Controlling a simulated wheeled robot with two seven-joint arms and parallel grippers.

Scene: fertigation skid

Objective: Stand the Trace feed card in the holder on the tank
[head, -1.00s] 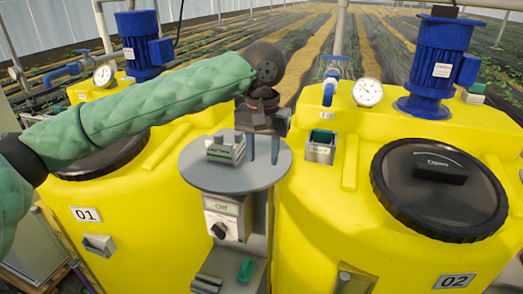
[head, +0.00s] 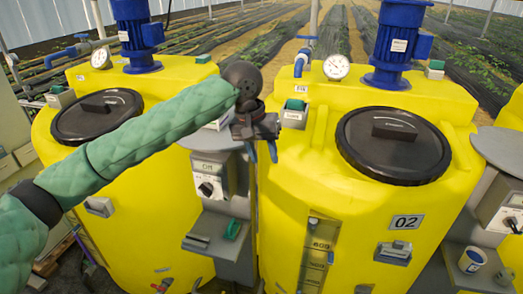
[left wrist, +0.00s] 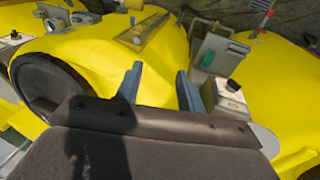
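My left gripper (head: 263,152) is in front of tank 02 (head: 290,190), beside the round grey plate (head: 207,141). Its blue fingers point down, apart, with nothing between them; the left wrist view shows the same (left wrist: 160,88). A small rack (head: 219,123) on the plate is partly hidden by my arm. A grey box with a green top (head: 293,114) sits on tank 02's shoulder; its label is too small to read. A grey holder (head: 397,252) is on tank 02's front, another (head: 100,207) on tank 01. I cannot identify the Trace feed card. My right gripper is not in view.
A switch box (head: 212,182) is under the plate, above a lower shelf with a green item (head: 232,229). Tank 02 has a black lid (head: 393,146), blue motor (head: 398,45) and gauge (head: 336,67). A white mug (head: 472,261) stands at the right.

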